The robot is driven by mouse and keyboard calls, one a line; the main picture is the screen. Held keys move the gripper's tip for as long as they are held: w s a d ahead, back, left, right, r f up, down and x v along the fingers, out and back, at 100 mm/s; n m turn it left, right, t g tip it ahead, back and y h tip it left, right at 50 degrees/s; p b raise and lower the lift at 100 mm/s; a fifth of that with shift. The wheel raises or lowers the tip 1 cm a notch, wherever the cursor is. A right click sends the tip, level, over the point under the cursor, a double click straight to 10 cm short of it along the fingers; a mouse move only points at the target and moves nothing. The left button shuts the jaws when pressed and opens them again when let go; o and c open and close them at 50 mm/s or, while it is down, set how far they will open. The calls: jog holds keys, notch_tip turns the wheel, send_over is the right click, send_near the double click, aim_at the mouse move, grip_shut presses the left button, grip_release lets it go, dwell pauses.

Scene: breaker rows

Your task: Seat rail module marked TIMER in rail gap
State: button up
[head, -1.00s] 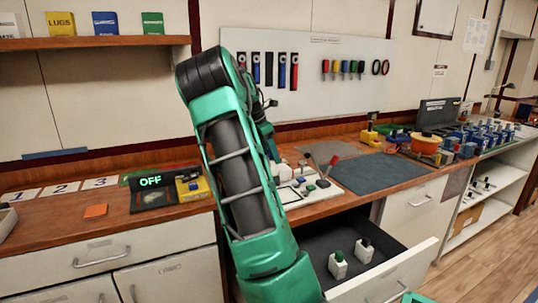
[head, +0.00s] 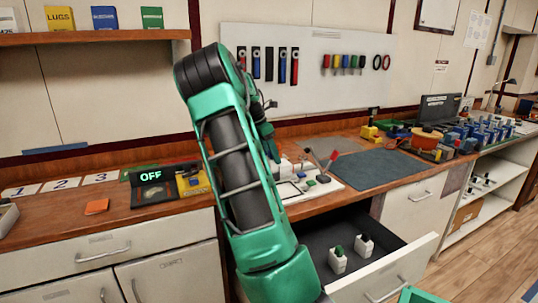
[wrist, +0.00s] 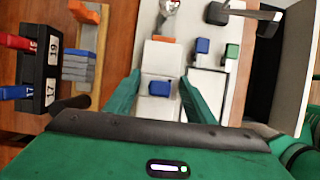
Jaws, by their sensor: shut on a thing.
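My gripper (wrist: 160,92) is shut on a white rail module (wrist: 154,109) with a blue switch (wrist: 160,88), seen between the green fingers in the wrist view. No TIMER marking can be read on it. Beyond the fingers is another white block (wrist: 161,55), and I cannot tell whether it touches the held module. The panel lies on the bench in the head view (head: 329,188). There my arm hides the gripper and held module. I cannot make out the rail gap.
The open drawer (head: 408,262) holds a module with a green top (head: 338,260) and one with a dark top (head: 365,245). A red-handled lever (head: 331,160) stands at the panel. A dark numbered block (wrist: 40,65) lies left of my gripper. The grey mat (head: 376,171) is clear.

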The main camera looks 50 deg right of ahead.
jog(key=shift+f, duration=0.5)
jog(key=o, duration=1.3)
jog(key=shift+r, duration=0.1)
jog(key=v, duration=1)
jog(key=shift+w+a+r, duration=0.15)
jog(key=shift+r, duration=0.1)
jog(key=s+a+f+m+y, duration=0.1)
jog(key=s+a+f+m, duration=0.3)
jog(key=s+a, duration=0.5)
jog(key=s+a+f+m+t+y, duration=0.1)
jog(key=s+a+f+m, duration=0.2)
jog(key=s+a+m, duration=0.5)
jog(key=s+a+f+m+t+y, duration=0.1)
jog(key=s+a+f+m, duration=0.3)
jog(key=s+a, duration=0.7)
jog(key=shift+s+a+f+m+y, duration=0.15)
jog(key=shift+a+m, duration=0.3)
jog(key=shift+a, duration=0.8)
jog(key=shift+w+a+f+m+y, duration=0.1)
jog(key=shift+a+m+y, duration=0.3)
jog(key=shift+a, duration=0.85)
jog(key=shift+s+a+f+m+y, duration=0.15)
jog(key=shift+a+m, duration=0.4)
jog(key=shift+a, duration=0.7)
